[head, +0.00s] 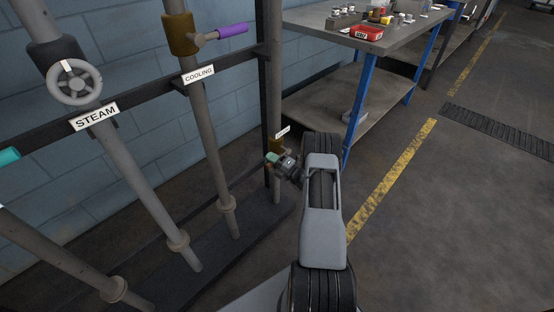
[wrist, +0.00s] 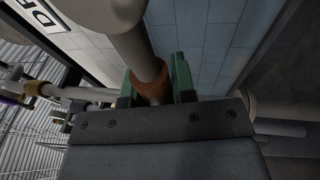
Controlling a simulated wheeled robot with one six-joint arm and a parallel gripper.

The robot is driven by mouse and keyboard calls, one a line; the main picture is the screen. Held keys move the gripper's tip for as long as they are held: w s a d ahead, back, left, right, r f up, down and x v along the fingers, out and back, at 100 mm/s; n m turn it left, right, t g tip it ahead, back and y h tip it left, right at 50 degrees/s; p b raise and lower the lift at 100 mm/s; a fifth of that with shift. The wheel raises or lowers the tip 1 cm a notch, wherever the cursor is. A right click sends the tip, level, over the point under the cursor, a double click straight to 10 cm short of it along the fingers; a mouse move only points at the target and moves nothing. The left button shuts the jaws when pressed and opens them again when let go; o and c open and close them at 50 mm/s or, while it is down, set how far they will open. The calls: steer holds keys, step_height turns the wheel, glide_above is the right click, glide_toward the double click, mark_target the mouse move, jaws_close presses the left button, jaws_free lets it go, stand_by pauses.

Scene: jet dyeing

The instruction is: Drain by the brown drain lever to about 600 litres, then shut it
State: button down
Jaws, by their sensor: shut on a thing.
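The brown drain lever (wrist: 153,92) shows in the wrist view between the two green fingertips of my gripper (wrist: 156,84). My gripper is shut on it. In the head view my gripper (head: 274,159) is low at the right-hand pipe, beside a brown valve body (head: 275,144). The lever itself is hidden there by my gripper. A small label (head: 282,132) sits above the valve; in the wrist view a partly cut-off label (wrist: 46,14) reads "DR". No litre reading is visible.
To the left stand the STEAM handwheel (head: 75,83) and the COOLING valve's purple lever (head: 232,30). A teal handle (head: 8,156) is at the left edge. A blue-legged workbench (head: 362,95) stands right behind my gripper. Open floor (head: 460,210) lies to the right.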

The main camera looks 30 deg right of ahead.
steer(key=shift+r, duration=0.15)
steer(key=c, duration=0.9)
jaws_free()
steer(key=shift+c, duration=0.2)
steer(key=p+v, duration=0.2)
steer(key=v, duration=1.1)
steer(key=shift+s+d, duration=0.2)
steer(key=shift+s, duration=0.15)
